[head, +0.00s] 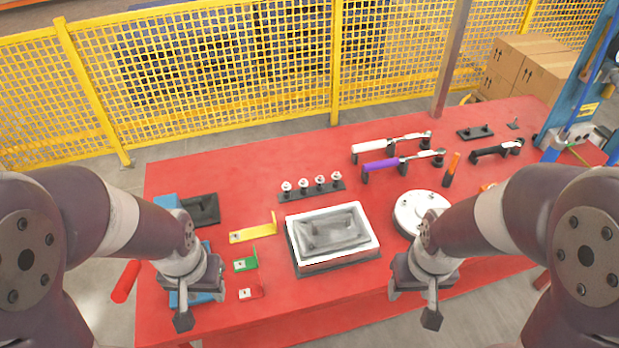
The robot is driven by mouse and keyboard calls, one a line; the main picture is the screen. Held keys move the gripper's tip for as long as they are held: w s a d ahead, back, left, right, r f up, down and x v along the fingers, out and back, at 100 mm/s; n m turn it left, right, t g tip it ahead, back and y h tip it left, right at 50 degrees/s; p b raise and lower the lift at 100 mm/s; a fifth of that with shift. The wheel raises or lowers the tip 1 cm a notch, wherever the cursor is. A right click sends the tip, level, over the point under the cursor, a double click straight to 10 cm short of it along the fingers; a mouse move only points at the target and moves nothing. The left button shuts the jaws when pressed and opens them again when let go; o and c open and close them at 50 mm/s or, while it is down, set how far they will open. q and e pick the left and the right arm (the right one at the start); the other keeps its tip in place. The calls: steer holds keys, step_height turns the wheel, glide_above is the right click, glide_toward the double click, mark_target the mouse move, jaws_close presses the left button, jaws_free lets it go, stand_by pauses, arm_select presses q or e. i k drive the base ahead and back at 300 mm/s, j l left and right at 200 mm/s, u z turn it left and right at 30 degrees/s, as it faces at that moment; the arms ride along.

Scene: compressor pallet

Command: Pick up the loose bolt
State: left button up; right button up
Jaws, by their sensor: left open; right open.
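Several silver bolts (303,186) stand upright in a row on a black strip (311,194) near the middle of the red table (370,285). I cannot tell which bolt is the loose one. A small dark piece (513,125) lies at the far right of the table, too small to identify. My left gripper (183,320) is open, pointing down over the table's front left, away from the bolts. My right gripper (432,318) is open and empty near the front edge, to the right of the grey tray.
A white-rimmed tray with a grey plate (333,232) sits mid-table. A round white cover (418,210) lies to its right. A yellow bracket (253,232) lies left. A yellow fence (240,75) stands behind.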

mark_target(303, 183)
steer(key=i+l, duration=0.7)
steer(key=i+l+z, duration=0.05)
steer(key=i, duration=0.05)
